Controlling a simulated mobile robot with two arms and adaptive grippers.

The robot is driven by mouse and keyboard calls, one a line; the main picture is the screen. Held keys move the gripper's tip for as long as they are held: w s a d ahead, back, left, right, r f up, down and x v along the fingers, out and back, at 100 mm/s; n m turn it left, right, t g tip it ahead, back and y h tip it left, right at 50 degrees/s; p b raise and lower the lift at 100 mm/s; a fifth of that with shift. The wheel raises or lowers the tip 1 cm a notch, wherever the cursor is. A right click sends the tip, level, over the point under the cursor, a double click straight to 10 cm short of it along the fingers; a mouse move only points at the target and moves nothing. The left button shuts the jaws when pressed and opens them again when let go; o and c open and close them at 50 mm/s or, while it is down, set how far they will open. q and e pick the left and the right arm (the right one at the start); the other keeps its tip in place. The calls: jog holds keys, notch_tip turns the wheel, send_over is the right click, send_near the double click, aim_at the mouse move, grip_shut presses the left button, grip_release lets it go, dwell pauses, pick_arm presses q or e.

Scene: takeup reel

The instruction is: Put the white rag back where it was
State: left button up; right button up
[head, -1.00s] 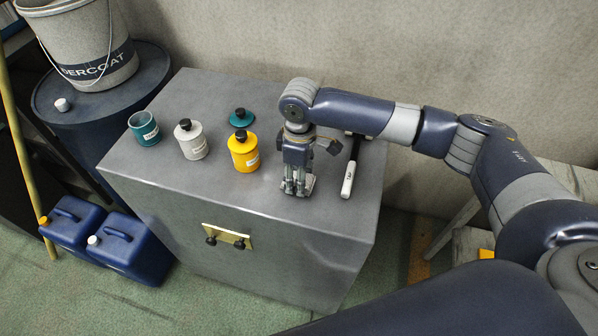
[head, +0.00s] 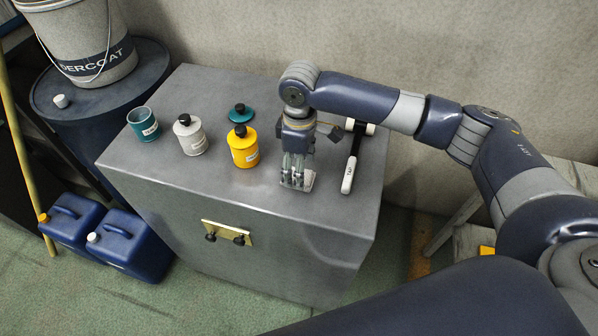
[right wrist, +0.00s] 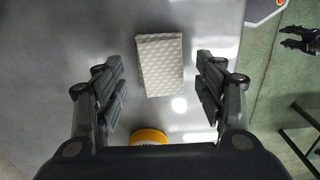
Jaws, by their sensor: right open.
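The white rag (head: 308,181) is a small folded, textured piece lying on the grey cabinet top, right of the yellow can. It also shows in the right wrist view (right wrist: 160,65), flat on the surface between the spread fingers. My right gripper (head: 297,180) points down just above the rag and hides part of it in the head view. In the right wrist view my right gripper (right wrist: 160,82) is open, with a gap between each finger and the rag. My left gripper is not in view.
The grey cabinet (head: 270,200) also holds a yellow can (head: 243,148), a white can (head: 190,135), an open teal can (head: 143,124), a teal lid (head: 240,112), and a black-and-white tool (head: 350,165) right of my gripper. The cabinet's front edge is close.

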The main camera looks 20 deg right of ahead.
notch_tip(320, 180, up, 10)
jog(key=b, duration=0.2)
jog(key=shift+f, duration=0.15)
dwell(0.4)
